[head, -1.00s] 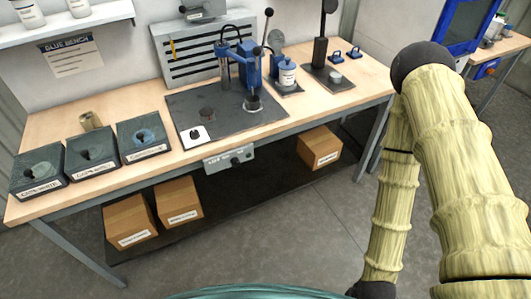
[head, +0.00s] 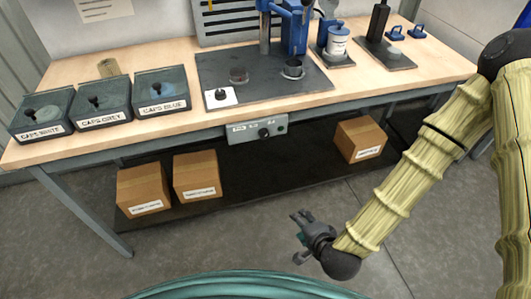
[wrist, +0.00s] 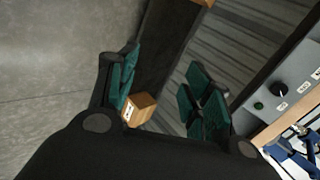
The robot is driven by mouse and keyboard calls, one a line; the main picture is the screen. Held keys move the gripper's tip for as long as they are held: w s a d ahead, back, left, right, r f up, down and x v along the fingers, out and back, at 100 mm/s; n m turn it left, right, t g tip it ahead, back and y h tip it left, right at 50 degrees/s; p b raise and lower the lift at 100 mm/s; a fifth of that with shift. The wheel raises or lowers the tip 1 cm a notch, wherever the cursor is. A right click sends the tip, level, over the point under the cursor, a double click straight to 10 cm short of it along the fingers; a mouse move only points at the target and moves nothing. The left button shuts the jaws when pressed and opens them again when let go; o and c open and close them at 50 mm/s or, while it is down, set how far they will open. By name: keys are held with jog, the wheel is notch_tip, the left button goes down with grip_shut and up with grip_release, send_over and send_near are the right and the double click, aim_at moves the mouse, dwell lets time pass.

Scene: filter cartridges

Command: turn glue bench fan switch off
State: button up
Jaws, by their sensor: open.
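A grey switch box (head: 257,130) hangs under the front edge of the glue bench, near its middle. It has a dark round knob (head: 264,132) and small labels too small to read. In the wrist view the box (wrist: 290,85) is at the right, with its knob (wrist: 281,89) beside a small green spot. Which way the knob points, I cannot tell. My gripper (head: 301,236) is open and empty, in front of the bench, below and right of the box in the head view. In the wrist view its teal fingers (wrist: 163,88) are spread, apart from the knob.
The bench top (head: 400,92) carries a press, a white jar (head: 338,42) and cap bins labelled white, grey and blue (head: 162,95). Cardboard boxes (head: 360,140) stand on the dark lower shelf (head: 270,165). Floor in front is clear.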

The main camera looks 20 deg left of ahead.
jog(key=w+a+r+m+t+y+b, duration=0.2)
jog(key=w+a+r+m+t+b, duration=0.2)
jog(key=w+a+m+b, duration=0.25)
jog(key=m+t+b, duration=0.4)
jog(key=m+b, duration=0.1)
jog(key=b, duration=0.2)
send_near(265, 137)
jog(key=shift+y, duration=0.4)
jog(key=x, duration=0.8)
jog(key=shift+w+b, duration=0.2)
jog(key=shift+b, duration=0.15)
jog(key=c, duration=1.1)
